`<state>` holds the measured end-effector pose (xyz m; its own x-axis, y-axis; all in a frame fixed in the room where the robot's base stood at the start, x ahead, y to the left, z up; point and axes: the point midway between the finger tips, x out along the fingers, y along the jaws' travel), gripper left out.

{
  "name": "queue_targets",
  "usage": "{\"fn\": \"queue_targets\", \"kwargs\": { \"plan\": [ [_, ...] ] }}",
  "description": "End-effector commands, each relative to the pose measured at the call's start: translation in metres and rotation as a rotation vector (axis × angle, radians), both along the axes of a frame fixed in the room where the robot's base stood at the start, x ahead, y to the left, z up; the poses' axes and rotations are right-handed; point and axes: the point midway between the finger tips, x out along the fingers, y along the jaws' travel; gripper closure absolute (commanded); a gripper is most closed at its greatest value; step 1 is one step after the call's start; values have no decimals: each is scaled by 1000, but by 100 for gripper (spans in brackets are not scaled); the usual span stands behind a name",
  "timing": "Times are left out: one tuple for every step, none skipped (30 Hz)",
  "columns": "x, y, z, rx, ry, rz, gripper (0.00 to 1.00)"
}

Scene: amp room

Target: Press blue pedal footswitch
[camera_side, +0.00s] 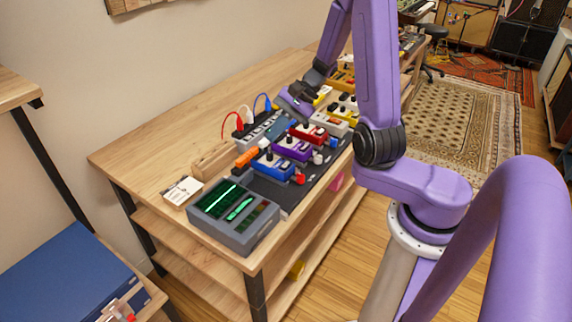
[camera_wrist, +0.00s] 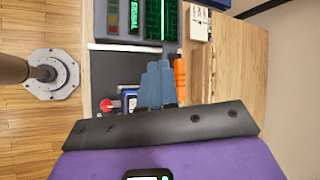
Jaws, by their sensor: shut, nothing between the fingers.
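The blue pedal (camera_side: 273,166) sits on the dark pedalboard at the near end of its pedal row, with dark knobs on top. In the wrist view only a small part of the blue pedal (camera_wrist: 132,98) shows left of my fingers, and its footswitch cannot be made out. My gripper (camera_side: 270,140) is shut and empty, its blue-grey fingers pointing down behind the blue and purple pedals. In the wrist view my gripper (camera_wrist: 158,66) has its fingers together, between the blue pedal and an orange tool. Whether the fingertips touch anything cannot be told.
A purple pedal (camera_side: 291,149) and a red pedal (camera_side: 308,133) stand beyond the blue one. The orange tool (camera_side: 246,157) lies near my fingers. A grey device with green screens (camera_side: 232,214) stands at the bench's near end. A red plug (camera_side: 299,178) sticks out beside the blue pedal.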

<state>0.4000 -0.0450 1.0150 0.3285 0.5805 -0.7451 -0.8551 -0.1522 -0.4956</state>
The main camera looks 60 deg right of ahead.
Motion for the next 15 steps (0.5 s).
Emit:
{"fn": "queue_targets", "kwargs": {
  "plan": [
    [0,-7,-2,11,0,-50,100],
    [0,-11,-3,17,0,-78,100],
    [0,-16,-4,26,-2,-115,100],
    [0,-20,-5,32,-2,-142,100],
    [0,-24,-5,38,-3,-167,100],
    [-1,-29,-6,44,-5,-200,100],
    [-1,-33,-7,49,-7,-224,100],
    [-2,-36,-8,53,-8,-245,100],
    [-2,-40,-8,59,-9,-271,100],
    [-3,-42,-9,62,-11,-288,100],
    [-4,-45,-9,65,-12,-304,100],
    [-4,-48,-10,68,-12,-322,100],
    [-5,-50,-10,71,-13,-334,100],
    [-5,-51,-11,73,-14,-344,100],
    [-5,-53,-11,75,-15,-354,100]
  ]
}}
